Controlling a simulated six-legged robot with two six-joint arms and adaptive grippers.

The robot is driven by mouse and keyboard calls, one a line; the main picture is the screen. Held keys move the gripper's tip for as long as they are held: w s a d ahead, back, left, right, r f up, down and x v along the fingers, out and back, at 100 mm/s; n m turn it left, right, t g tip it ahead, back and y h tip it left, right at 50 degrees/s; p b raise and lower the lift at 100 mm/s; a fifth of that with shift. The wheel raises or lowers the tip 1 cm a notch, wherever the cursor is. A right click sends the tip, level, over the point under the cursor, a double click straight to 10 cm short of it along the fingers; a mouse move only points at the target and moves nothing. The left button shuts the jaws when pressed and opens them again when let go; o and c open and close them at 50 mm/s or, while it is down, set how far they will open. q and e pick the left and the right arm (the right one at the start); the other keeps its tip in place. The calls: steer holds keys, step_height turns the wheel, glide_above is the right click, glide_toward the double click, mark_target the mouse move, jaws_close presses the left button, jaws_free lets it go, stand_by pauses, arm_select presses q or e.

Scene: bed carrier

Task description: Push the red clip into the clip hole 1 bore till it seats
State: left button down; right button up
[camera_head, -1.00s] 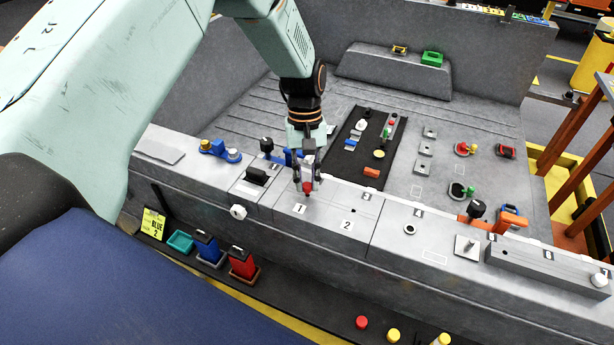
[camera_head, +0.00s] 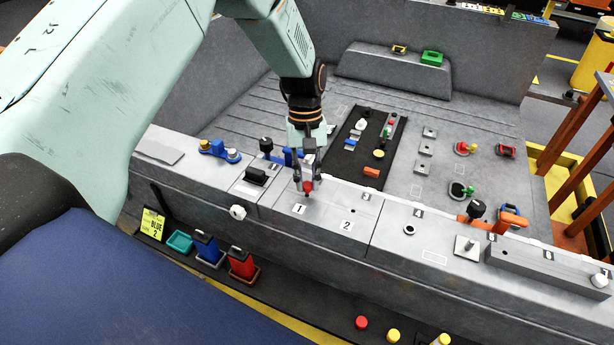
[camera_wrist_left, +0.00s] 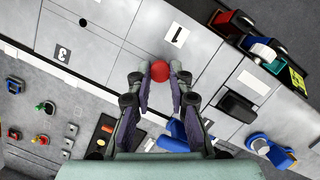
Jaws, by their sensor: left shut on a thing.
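The red clip (camera_head: 307,187) is between the fingertips of my left gripper (camera_head: 307,180), just above the bed ledge beside the label 1 (camera_head: 299,209). It also shows as a red round end in the left wrist view (camera_wrist_left: 160,71), with my left gripper (camera_wrist_left: 160,80) closed around it. The label 1 (camera_wrist_left: 176,36) lies beside it there. The clip hole 1 bore is hidden under the clip and fingers, so I cannot tell whether the clip touches it. My right gripper is not in view.
The label 2 (camera_head: 347,225) and a small dark hole (camera_head: 352,211) are to the right on the ledge. A black knob block (camera_head: 256,176) stands close to the left. A black mat (camera_head: 352,156) with several parts lies behind.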

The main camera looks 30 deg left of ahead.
arm_select(q)
steer(key=shift+f+b, duration=0.45)
steer(key=shift+f, duration=0.4)
steer(key=c, duration=1.1)
jaws_free()
steer(key=shift+c, duration=0.2)
steer(key=shift+r, duration=0.1)
steer(key=v, duration=1.2)
steer(key=shift+c, duration=0.4)
